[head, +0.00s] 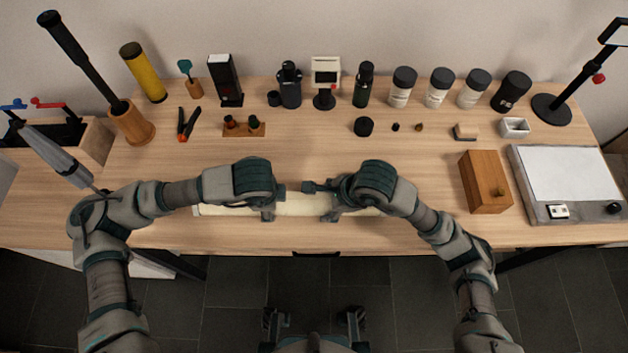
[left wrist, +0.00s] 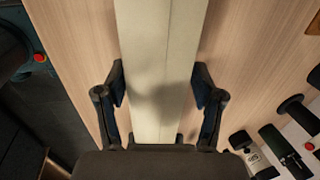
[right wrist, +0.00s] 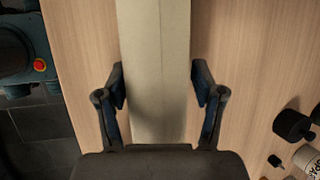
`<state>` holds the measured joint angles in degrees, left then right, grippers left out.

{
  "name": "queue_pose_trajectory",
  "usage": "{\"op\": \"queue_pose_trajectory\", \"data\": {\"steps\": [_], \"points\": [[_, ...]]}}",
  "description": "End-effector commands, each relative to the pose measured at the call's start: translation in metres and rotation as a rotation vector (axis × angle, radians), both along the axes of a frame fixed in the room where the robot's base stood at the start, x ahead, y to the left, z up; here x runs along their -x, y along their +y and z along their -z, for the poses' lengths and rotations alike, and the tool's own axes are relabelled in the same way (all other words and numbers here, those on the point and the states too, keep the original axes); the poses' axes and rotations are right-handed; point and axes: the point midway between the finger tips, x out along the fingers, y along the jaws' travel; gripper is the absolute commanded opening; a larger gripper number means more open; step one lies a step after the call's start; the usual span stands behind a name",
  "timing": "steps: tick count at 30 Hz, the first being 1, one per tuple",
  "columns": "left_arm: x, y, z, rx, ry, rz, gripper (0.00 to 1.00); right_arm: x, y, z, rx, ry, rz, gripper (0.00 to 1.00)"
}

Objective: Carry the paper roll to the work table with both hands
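The paper roll (head: 300,204) is a long cream-coloured roll lying crosswise near the front edge of the wooden work table. My left gripper (head: 268,213) is over its left-middle part, and my right gripper (head: 333,214) is over its right-middle part. In the left wrist view the paper roll (left wrist: 160,60) runs between two spread fingers (left wrist: 161,88). In the right wrist view the paper roll (right wrist: 157,60) likewise lies between spread fingers (right wrist: 159,88). Both grippers look open, with fingertips close beside the roll's edges; contact cannot be made out. My arms hide parts of the roll.
The work table (head: 330,152) has bottles and tools along its back. A wooden block (head: 485,182) and a white-topped board (head: 570,175) lie to the right. A wooden box (head: 85,145) stands at the left. The table's middle is mostly clear.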

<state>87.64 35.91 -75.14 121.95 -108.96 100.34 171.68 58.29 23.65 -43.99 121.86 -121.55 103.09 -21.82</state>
Motion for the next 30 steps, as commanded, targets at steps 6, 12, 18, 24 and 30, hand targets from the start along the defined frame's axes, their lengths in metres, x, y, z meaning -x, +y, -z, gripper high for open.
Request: {"op": "queue_pose_trajectory", "data": {"steps": [6, 12, 18, 24, 30], "points": [[0.000, 0.000, -0.002, 0.005, -0.001, 0.002, 0.81, 0.000, 0.003, -0.003, -0.003, -0.003, -0.004, 0.81], [0.001, -0.001, -0.008, 0.007, -0.002, 0.004, 0.81, 0.000, 0.004, -0.003, -0.006, -0.004, -0.005, 0.81], [0.009, -0.003, -0.041, 0.007, -0.003, 0.006, 0.81, 0.000, 0.005, -0.003, -0.008, -0.004, -0.006, 0.81], [0.015, -0.004, -0.067, 0.005, -0.001, 0.007, 0.81, 0.000, 0.005, -0.003, -0.008, -0.004, -0.006, 0.81], [0.017, -0.003, -0.074, 0.003, -0.001, 0.005, 0.81, 0.001, 0.000, -0.013, -0.008, -0.008, -0.004, 0.81]]}}
